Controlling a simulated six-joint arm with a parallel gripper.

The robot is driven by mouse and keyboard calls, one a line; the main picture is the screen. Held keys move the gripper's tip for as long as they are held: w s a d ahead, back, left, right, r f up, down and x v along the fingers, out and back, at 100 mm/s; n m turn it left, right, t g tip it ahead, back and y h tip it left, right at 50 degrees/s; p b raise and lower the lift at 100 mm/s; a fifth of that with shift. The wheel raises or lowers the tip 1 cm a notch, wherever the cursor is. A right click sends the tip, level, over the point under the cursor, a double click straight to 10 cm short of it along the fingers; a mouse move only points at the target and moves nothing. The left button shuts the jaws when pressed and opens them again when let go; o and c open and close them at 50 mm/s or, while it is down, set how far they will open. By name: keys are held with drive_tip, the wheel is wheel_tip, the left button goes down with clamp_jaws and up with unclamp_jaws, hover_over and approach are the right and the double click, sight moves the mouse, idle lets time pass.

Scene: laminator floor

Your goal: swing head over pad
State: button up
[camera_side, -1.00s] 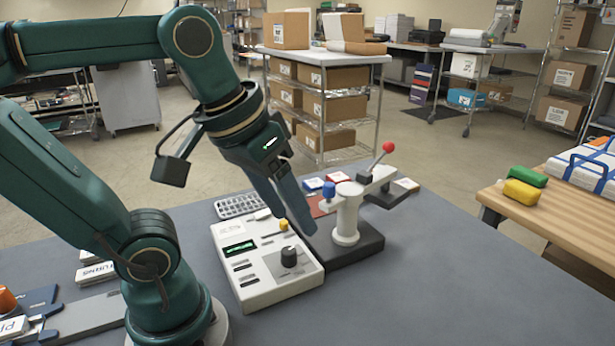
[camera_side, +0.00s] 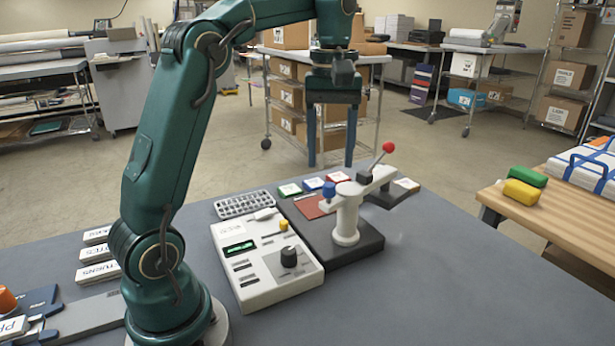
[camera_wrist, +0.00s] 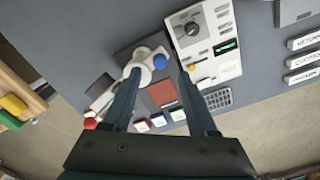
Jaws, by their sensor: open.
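The press has a white post (camera_side: 346,222) on a dark base (camera_side: 365,243). A white swing arm on top carries a blue knob (camera_side: 329,190) at its left end and a red-ball lever (camera_side: 389,147) towards its right. The dark-red pad (camera_side: 310,206) lies flat on the base, left of and behind the post. My gripper (camera_side: 331,165) is open and empty, pointing down, raised above the far side of the press. In the wrist view, the pad (camera_wrist: 161,93) shows between the fingers, and the blue knob (camera_wrist: 159,61) is near their tips. Contact is not visible.
A white control box (camera_side: 268,265) with a dark dial stands left of the press. A grey button tray (camera_side: 243,204) and several coloured blocks (camera_side: 314,184) lie behind. A wooden table (camera_side: 560,215) is at right. The grey tabletop in front is clear.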

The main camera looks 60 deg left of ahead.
sight(330, 184)
drive_tip(key=shift+f, duration=2.4)
clamp_jaws()
